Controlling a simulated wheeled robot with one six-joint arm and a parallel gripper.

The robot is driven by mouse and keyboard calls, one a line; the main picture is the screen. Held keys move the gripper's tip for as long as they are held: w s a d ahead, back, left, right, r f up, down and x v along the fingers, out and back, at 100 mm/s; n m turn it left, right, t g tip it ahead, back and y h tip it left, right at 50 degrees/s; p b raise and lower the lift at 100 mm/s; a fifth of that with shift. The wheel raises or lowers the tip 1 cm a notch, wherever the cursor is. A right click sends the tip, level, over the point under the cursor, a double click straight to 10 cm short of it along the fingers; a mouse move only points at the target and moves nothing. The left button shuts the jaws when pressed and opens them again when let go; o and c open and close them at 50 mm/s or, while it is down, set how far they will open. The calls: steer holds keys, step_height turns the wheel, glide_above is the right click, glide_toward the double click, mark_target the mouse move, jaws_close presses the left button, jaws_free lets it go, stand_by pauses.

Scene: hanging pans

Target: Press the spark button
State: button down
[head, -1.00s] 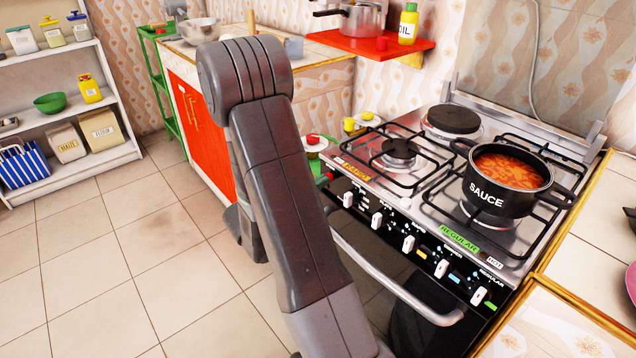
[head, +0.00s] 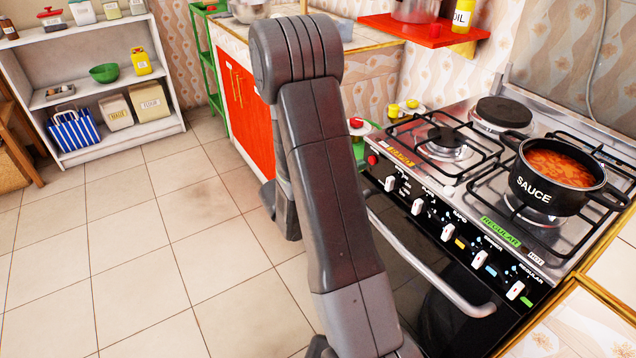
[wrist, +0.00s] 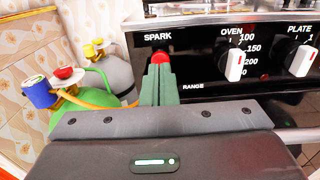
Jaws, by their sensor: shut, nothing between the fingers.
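The spark button (wrist: 160,57) is a red knob under the word SPARK on the black stove panel in the wrist view. It also shows at the panel's left end in the head view (head: 372,160). My gripper (wrist: 160,72) is shut and empty. Its green fingertips overlap the lower part of the button in the wrist view; I cannot tell whether they touch it. In the head view my arm hides the gripper.
White knobs (wrist: 236,64) sit right of the button. A green gas bottle (wrist: 85,118) and a grey one (wrist: 115,72) stand left of the stove. A sauce pot (head: 555,175) sits on the front burner. An oven handle (head: 430,270) sticks out below the knobs.

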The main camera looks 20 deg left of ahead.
steer(key=v, duration=1.1)
steer(key=shift+p, duration=0.35)
steer(key=shift+a+f, duration=0.1)
stand_by(0.8)
